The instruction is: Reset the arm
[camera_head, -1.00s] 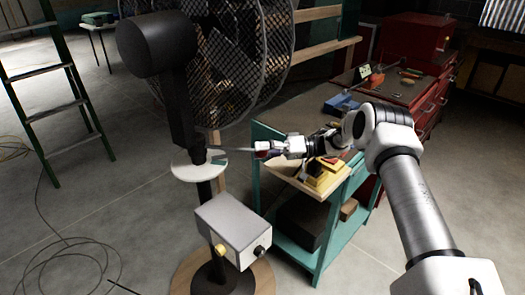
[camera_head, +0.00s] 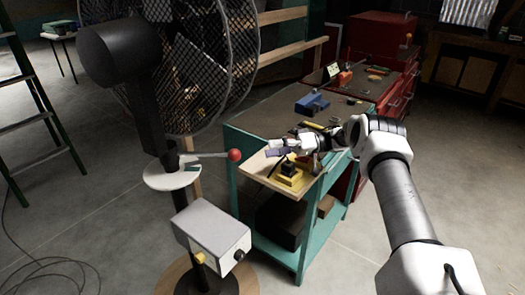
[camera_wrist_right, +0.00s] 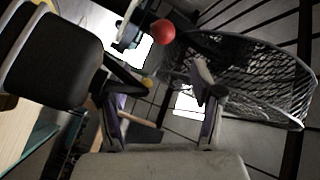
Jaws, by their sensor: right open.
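A light lever with a red ball knob (camera_head: 233,155) sticks out to the right from the round white plate (camera_head: 172,176) on the black stand of a large caged fan. My right arm comes in from the right. Its gripper (camera_head: 272,152) is open and empty, a short way to the right of the knob and apart from it. In the right wrist view the red knob (camera_wrist_right: 162,31) shows beyond the spread fingers (camera_wrist_right: 157,92), with nothing between them. My left gripper is in neither view.
The caged fan (camera_head: 205,60) rises behind the lever, and a grey control box (camera_head: 212,228) sits below it. A teal cart (camera_head: 232,185) with yellow and black items (camera_head: 288,176) lies under and behind my right gripper. A red cabinet (camera_head: 378,40) stands farther back.

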